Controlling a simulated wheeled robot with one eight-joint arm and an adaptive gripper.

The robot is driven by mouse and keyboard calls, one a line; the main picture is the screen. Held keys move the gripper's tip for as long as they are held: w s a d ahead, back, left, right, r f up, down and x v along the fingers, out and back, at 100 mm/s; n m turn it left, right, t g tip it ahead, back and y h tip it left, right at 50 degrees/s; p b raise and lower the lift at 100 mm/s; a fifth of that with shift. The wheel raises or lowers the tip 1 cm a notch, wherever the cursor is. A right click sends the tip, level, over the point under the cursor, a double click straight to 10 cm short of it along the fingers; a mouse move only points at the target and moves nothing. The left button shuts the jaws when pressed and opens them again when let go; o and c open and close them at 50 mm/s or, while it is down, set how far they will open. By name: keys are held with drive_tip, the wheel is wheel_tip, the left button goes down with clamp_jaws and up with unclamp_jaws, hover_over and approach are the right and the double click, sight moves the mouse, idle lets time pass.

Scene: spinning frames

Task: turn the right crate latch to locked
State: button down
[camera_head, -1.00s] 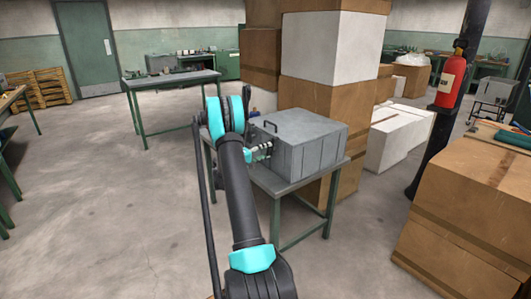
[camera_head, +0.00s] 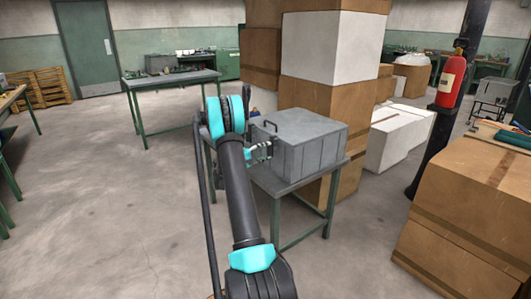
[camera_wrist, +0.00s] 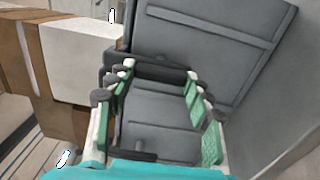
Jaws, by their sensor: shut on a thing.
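Another small dark piece (camera_wrist: 140,152) shows lower on the panel, between the fingers. In the head view my arm and gripper hide most of the latch face.
The crate's table (camera_head: 285,187) stands close against stacked cardboard boxes (camera_head: 305,95). A large carton (camera_head: 470,210) is at the right, near a dark post with a red fire extinguisher (camera_head: 452,78). Open floor (camera_head: 110,200) lies to the left.

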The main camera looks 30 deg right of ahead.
drive_tip(key=c, duration=0.6)
unclamp_jaws()
drive_tip(key=shift+c, duration=0.2)
drive_tip(key=a, duration=1.2)
drive_tip(key=shift+s, duration=0.45)
drive_tip(key=s+a+f+t+y, duration=0.1)
drive_tip(key=s+a+y, duration=0.8)
drive_tip(key=s+a, duration=0.6)
drive_tip(key=s+a+f+m+t+y, duration=0.1)
drive_tip(key=s+a+f+t+y, duration=0.1)
drive_tip(key=s+a+y, duration=0.7)
drive_tip(key=s+a, duration=0.6)
drive_tip(key=s, duration=0.7)
drive_tip(key=shift+s+a+f, duration=0.15)
drive_tip(key=shift+s, duration=0.05)
